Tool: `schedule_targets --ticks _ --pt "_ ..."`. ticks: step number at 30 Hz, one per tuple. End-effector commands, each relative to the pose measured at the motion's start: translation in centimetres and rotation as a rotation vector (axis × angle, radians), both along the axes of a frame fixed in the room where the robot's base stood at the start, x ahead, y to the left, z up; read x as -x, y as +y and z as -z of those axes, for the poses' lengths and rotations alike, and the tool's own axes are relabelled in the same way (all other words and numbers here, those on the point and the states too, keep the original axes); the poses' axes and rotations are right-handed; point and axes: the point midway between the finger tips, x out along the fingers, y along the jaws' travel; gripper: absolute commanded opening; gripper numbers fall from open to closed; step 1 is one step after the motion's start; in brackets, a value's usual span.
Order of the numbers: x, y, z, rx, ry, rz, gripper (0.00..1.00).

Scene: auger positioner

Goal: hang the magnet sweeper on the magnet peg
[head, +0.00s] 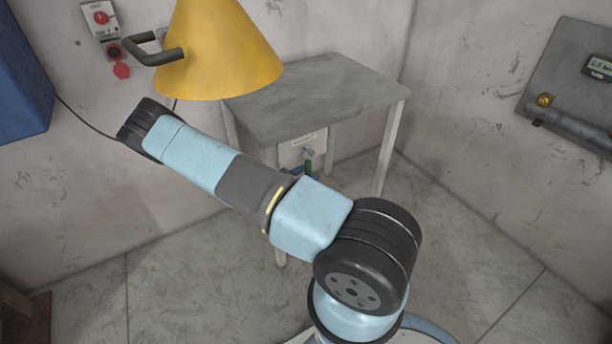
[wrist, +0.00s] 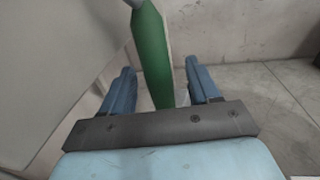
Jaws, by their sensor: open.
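A green bar, which looks like the magnet sweeper (wrist: 153,50), stands upright between my fingers in the wrist view. A grey rounded end (wrist: 134,3) shows at its top, cut by the picture edge. My gripper (wrist: 159,66) is open, with one blue finger on each side of the bar and gaps between. In the head view a bit of green (head: 309,168) and blue shows beyond my arm, below a small grey peg-like part (head: 308,153) on the desk's front. I cannot tell whether the bar hangs on it. My arm hides most of this spot.
A grey desk (head: 310,95) stands in the corner, with a pale label plate (head: 303,140) on its front. A large yellow cone (head: 220,50) hangs at upper left, close to my arm. A grey wall panel (head: 570,90) is at right. The floor at right is clear.

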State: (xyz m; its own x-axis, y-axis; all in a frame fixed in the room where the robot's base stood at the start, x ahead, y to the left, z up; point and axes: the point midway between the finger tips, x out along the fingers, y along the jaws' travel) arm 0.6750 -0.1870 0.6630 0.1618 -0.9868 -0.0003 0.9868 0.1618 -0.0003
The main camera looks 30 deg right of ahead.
Motion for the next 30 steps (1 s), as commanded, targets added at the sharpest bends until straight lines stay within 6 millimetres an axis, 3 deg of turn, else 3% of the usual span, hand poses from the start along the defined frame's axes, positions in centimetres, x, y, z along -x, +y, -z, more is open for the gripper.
schedule_targets --ticks 8,21,30 --pt "0.2 1.6 0.1 -0.002 0.0 -0.002 0.61" --pt "1.5 9.9 0.1 -0.001 0.0 -0.003 0.61" --pt "2.1 13.2 0.1 0.0 0.0 0.0 0.61"
